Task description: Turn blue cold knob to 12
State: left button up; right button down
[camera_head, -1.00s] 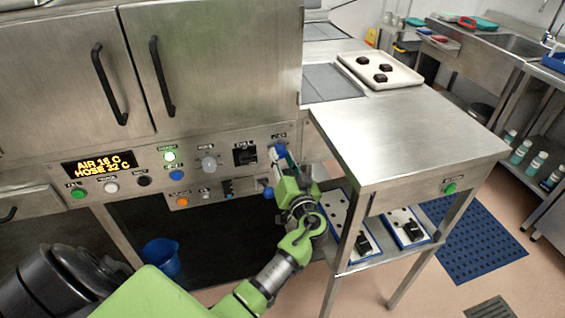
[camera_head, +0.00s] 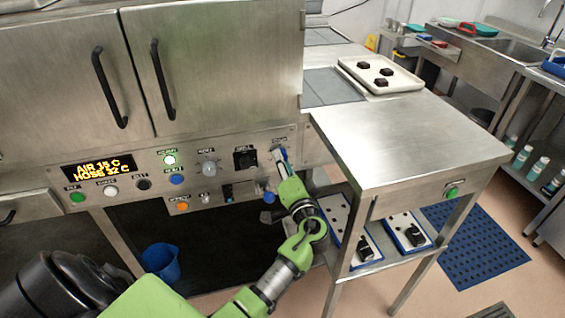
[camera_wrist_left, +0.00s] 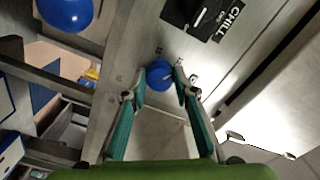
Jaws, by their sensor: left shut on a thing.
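The blue cold knob (camera_wrist_left: 158,74) is on the steel control panel, small and round, with a pale mark on its face. In the left wrist view it sits between the fingertips of my left gripper (camera_wrist_left: 160,88), which is shut on it. In the head view the left gripper (camera_head: 280,160) is at the panel's right end and mostly hides the knob, with a bit of blue (camera_head: 285,154) showing. The scale numbers around the knob are too small to read. My right gripper is not seen.
The panel display (camera_head: 98,169) shows AIR and HOSE temperatures. A black CHILL switch (camera_head: 245,157) is left of the knob, and a blue ball-shaped part (camera_head: 268,197) is below.

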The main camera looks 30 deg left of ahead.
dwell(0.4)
pick_arm(q)
jog(key=o, duration=1.1)
jog(key=v, duration=1.2)
